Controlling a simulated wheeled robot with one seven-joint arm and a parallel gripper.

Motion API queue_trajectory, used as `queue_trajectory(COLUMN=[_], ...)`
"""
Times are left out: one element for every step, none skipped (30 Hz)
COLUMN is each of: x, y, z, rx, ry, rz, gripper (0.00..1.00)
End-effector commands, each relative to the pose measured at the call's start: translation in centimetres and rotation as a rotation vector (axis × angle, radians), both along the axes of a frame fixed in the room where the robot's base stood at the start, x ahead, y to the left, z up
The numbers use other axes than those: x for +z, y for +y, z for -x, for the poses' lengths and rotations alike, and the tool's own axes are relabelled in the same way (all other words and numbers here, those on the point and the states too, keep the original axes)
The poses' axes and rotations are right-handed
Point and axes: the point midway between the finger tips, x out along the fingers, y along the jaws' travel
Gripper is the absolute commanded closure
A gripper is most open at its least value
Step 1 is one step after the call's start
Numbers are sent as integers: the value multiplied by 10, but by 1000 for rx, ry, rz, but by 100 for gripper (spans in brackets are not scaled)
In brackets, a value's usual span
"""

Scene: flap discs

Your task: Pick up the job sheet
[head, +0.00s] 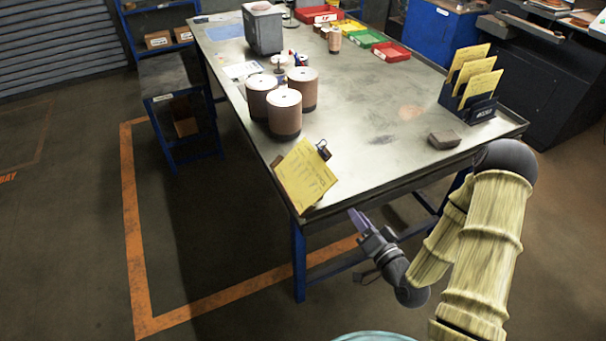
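The job sheet (305,176) is a yellow written page with a dark clip at its upper right. It lies at the near left corner of the metal worktable (370,152), and its lower left part reaches the table edge. My gripper (357,218) is just off the table's front edge, to the right of and below the sheet in the picture. It is apart from the sheet. Its purple-grey fingers look close together from this angle, and I cannot tell whether they are open or shut.
Stacks of brown discs (285,113) stand behind the sheet. A dark block (443,139) lies near the front right edge, and a rack of yellow sheets (469,100) stands at the right corner. A grey bin (263,30) and coloured trays (391,51) are farther back. The table's middle is mostly clear.

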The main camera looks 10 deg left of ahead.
Motion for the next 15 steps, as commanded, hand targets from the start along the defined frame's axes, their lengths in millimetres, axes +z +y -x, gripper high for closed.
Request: queue_trajectory(x=[0, 0, -1, -2, -2, -3, -4, -4, -5, -5, -5, -5, -5, -5, -5], y=[0, 0, 1, 1, 2, 3, 4, 5, 7, 9, 10, 12, 13, 15, 15], z=[0, -1, -1, -2, -3, -5, -7, -9, -11, -13, -15, -18, -19, -21, -23], rx=[1, 1, 1, 1, 1, 1, 2, 2, 2, 3, 1, 1, 3, 1, 1], ry=[0, 0, -1, -1, -2, -2, -3, -5, -4, -5, -5, -5, -5, -4, -5], rz=[1, 1, 2, 3, 4, 3, 4, 4, 5, 4, 5, 5, 4, 3, 5], gripper=[71, 71, 71, 71, 71, 71, 71, 71, 71, 71, 71, 71, 71, 71, 71])
